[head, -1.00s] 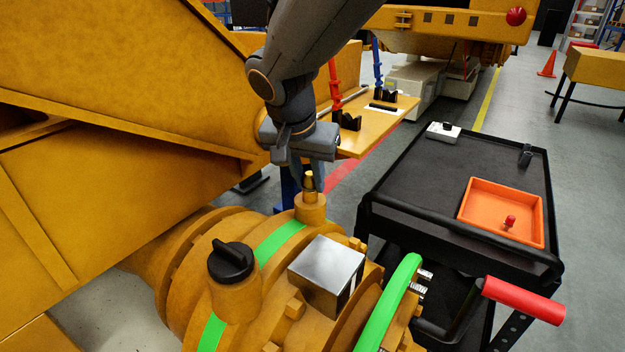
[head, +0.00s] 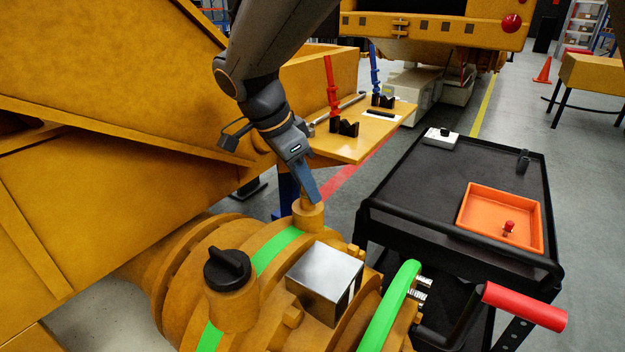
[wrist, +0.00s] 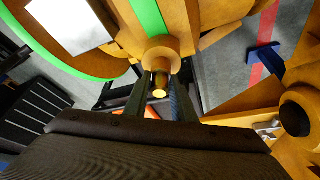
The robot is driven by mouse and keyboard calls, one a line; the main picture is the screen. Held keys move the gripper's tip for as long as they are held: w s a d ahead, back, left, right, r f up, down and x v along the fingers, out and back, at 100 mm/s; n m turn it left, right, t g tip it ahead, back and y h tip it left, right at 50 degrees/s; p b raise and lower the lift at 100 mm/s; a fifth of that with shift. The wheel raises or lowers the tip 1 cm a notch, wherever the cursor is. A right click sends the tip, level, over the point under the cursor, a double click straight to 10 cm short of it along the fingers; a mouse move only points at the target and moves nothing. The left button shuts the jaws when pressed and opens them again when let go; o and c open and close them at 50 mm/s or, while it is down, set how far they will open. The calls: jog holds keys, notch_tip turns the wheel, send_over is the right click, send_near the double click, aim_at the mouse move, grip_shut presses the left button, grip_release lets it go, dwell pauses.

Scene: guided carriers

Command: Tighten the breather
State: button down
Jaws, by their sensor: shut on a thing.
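The breather, a small brass fitting (wrist: 159,91), stands in the yellow boss (head: 309,216) on top of the yellow axle housing. My gripper (head: 308,194) comes down on it from above, its fingers tilted. In the wrist view my gripper (wrist: 160,98) has one finger on each side of the brass fitting and is shut on it. In the head view the fingers hide the breather. I cannot tell whether it is fully seated.
A black knobbed cap (head: 228,266) and a silver block (head: 325,270) stand on the housing nearby. A black cart (head: 415,185) at right carries an orange tray (head: 467,205) holding a red-topped piece (head: 508,226). A yellow beam (head: 110,90) rises at left.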

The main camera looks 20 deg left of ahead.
jog(key=c, duration=1.4)
grip_release()
jog(key=shift+m, duration=0.3)
jog(key=shift+r, duration=0.15)
jog(key=b+v, duration=0.2)
jog(key=v, duration=0.5)
jog(key=shift+s+r+b, duration=0.15)
jog(key=shift+r+b, duration=0.1)
jog(key=shift+b, duration=0.05)
jog(key=shift+a, duration=0.15)
